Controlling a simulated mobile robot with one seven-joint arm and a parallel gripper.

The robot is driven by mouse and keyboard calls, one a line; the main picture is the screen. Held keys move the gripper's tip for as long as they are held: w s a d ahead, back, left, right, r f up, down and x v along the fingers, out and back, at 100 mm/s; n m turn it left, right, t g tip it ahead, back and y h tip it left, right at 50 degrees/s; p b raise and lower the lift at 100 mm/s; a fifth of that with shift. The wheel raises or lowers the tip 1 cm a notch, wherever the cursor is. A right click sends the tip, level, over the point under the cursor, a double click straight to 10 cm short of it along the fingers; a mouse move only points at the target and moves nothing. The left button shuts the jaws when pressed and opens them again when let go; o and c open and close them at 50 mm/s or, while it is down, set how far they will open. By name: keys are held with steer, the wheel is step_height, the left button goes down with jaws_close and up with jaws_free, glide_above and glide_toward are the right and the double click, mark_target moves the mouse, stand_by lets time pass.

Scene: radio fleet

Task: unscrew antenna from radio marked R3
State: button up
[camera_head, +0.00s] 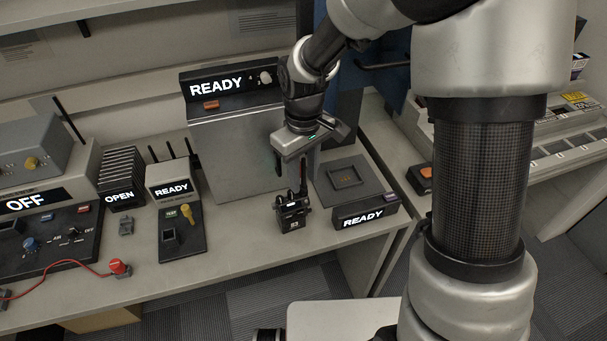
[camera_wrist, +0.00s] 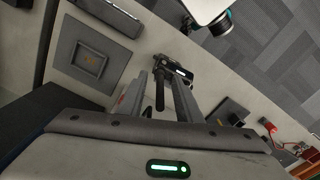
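A small black handheld radio (camera_head: 293,217) stands on the bench below my gripper (camera_head: 297,182). A small pale label shows on it, too small to read, so I cannot confirm R3. In the wrist view the radio (camera_wrist: 178,69) lies just beyond my fingertips. Its dark stub antenna (camera_wrist: 160,92) points back toward my palm and sits between the two fingers. My gripper (camera_wrist: 160,82) is open, with a visible gap on both sides of the antenna. In the head view the fingers partly hide the antenna.
A low black box marked READY (camera_head: 365,212) and a dark square pad (camera_head: 348,181) stand to the right. A large grey cabinet marked READY (camera_head: 232,155) is close behind on the left. A smaller READY tester (camera_head: 178,225) stands left. Bare bench (camera_head: 243,240) lies between.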

jaws_close()
steer(key=shift+r+n+p, duration=0.15)
steer(key=shift+n+p, duration=0.5)
steer(key=shift+n, duration=0.55)
steer(key=shift+n+p, duration=0.3)
steer(key=shift+n, duration=0.8)
